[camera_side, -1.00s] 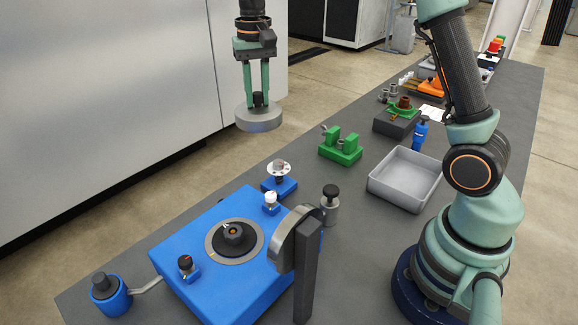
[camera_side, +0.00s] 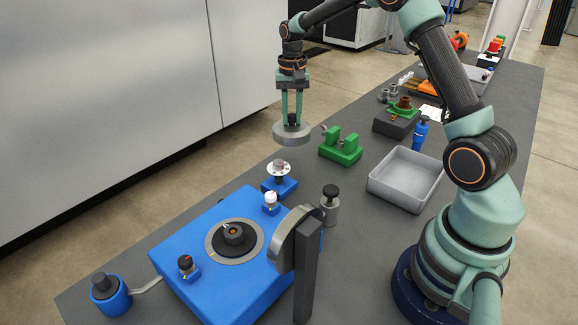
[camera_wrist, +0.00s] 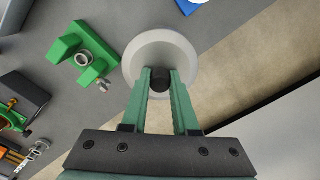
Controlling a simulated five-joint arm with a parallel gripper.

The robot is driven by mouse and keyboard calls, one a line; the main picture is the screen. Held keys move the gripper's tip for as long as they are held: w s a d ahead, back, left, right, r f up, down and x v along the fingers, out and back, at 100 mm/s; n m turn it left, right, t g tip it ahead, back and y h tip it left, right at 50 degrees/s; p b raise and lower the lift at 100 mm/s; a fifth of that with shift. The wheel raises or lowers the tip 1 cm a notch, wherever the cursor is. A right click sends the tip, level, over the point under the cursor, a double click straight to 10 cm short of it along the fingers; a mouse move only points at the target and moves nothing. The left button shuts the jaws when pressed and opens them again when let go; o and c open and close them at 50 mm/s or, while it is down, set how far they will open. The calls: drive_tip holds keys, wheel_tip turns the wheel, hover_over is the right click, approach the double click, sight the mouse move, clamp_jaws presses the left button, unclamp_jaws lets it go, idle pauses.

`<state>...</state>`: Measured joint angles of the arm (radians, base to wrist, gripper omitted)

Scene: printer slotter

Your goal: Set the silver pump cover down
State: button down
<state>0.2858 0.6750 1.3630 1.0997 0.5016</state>
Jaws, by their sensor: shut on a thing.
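The silver pump cover (camera_side: 291,136) is a round grey disc with a dark knob on top. My gripper (camera_side: 292,121) is shut on that knob and holds the cover level in the air, near the far left edge of the table, left of the green fixture. In the wrist view the cover (camera_wrist: 140,60) sits under my gripper (camera_wrist: 160,78), its rim over the table's edge with floor showing to the right. The blue pump housing (camera_side: 208,262) stands at the front left with a round grey ring and dark hub on top.
An empty grey tray (camera_side: 405,180) lies right of the green fixture (camera_side: 340,148); the fixture also shows in the wrist view (camera_wrist: 84,56). A dark post (camera_side: 305,270) with a grey disc stands before the blue housing. A small blue stand (camera_side: 279,186) is behind it.

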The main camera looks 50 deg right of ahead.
drive_tip(key=shift+f, duration=4.15)
drive_tip(key=c, duration=0.7)
unclamp_jaws()
drive_tip(key=shift+f, duration=0.15)
